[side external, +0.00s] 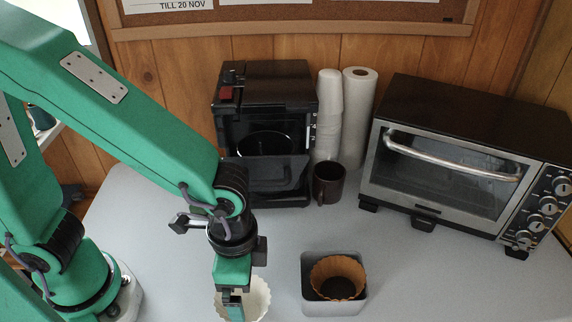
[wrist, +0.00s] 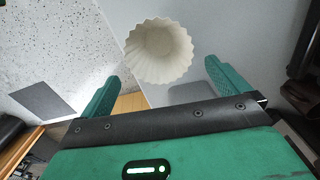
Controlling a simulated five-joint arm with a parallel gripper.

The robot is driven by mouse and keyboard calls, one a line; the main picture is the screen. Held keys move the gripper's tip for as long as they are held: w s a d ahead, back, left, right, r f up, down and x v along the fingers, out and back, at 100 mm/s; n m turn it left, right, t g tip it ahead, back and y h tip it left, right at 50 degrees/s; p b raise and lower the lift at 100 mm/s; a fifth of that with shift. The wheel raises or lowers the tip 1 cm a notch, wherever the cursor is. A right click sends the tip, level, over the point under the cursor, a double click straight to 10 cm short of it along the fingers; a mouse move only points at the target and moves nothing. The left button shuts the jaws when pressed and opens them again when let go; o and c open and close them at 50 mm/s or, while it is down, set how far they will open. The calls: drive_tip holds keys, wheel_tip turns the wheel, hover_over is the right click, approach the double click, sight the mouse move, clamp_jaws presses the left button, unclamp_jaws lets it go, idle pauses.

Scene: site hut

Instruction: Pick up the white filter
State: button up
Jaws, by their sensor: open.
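The white filter (side external: 259,296) is a fluted paper cup standing on the grey table at the bottom of the side view, partly hidden behind my gripper (side external: 232,303). In the wrist view the white filter (wrist: 158,50) shows whole, with its open mouth toward the camera. My gripper (wrist: 161,86) is open and empty there, its two green fingers spread wide. The filter appears beyond the fingertips, roughly centred between them. The side view does not show clearly whether a finger touches it.
A brown filter (side external: 337,272) sits in a grey square container (side external: 310,300) to the right. Behind stand a black coffee maker (side external: 265,95), a dark mug (side external: 328,183), stacked white cups (side external: 328,120), a paper roll (side external: 357,110) and a toaster oven (side external: 450,165). The front right table is clear.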

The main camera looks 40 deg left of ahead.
sight(246, 313)
drive_tip(key=shift+f, duration=0.95)
drive_tip(key=shift+f, duration=0.1)
drive_tip(key=shift+s+a+f, duration=0.1)
drive_tip(key=shift+s+f, duration=0.05)
drive_tip(key=shift+f, duration=0.65)
drive_tip(key=shift+s+a+f, duration=0.1)
drive_tip(key=shift+f, duration=1.6)
drive_tip(key=c, duration=0.6)
